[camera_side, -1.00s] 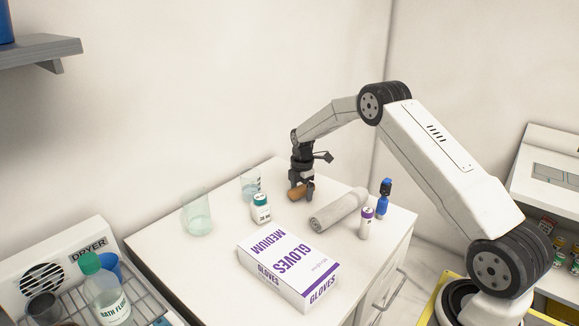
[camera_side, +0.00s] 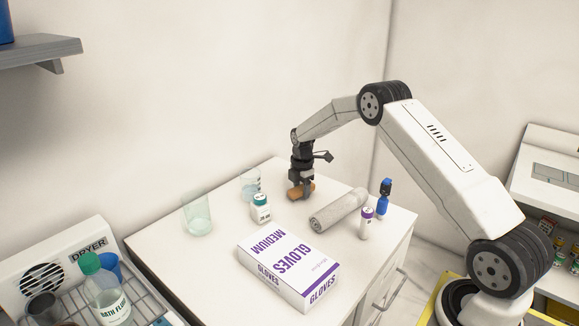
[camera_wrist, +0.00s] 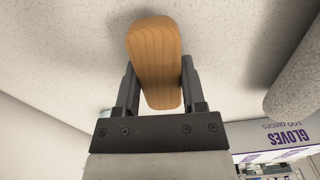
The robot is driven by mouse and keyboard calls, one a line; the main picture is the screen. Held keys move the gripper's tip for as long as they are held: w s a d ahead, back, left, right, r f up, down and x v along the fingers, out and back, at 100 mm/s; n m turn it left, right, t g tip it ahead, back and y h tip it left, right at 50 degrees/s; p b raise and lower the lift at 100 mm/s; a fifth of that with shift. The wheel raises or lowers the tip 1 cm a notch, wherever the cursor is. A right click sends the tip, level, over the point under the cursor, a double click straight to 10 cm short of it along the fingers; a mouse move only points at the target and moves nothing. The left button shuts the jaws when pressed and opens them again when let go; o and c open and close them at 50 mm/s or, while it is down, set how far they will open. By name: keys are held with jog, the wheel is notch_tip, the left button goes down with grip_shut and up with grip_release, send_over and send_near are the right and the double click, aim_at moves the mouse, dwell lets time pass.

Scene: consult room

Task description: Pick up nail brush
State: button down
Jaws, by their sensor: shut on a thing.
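The nail brush (camera_side: 297,192) has a brown wooden back and is at the far part of the white table. My gripper (camera_side: 301,187) points down over it and is shut on it. In the wrist view the nail brush (camera_wrist: 155,60) lies lengthwise between the two dark fingers of my gripper (camera_wrist: 157,85), one finger against each long side. Its bristles are hidden. I cannot tell whether it is touching the table or just above it.
A rolled grey towel (camera_side: 338,210) lies close on the right. A white bottle with a teal cap (camera_side: 261,208) and clear glasses (camera_side: 197,214) (camera_side: 250,184) stand left. A gloves box (camera_side: 288,268), a purple-capped vial (camera_side: 366,223) and a blue bottle (camera_side: 383,204) are nearer.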

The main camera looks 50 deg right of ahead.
jog(key=shift+r, duration=1.45)
jog(key=s+a+r, duration=0.2)
jog(key=s+r, duration=0.3)
jog(key=s, duration=0.1)
jog(key=s+a+r, duration=0.2)
jog(key=s+r, duration=0.3)
jog(key=s, duration=0.2)
jog(key=shift+s+a, duration=0.15)
jog(key=shift+a, duration=0.1)
jog(key=shift+a, duration=0.1)
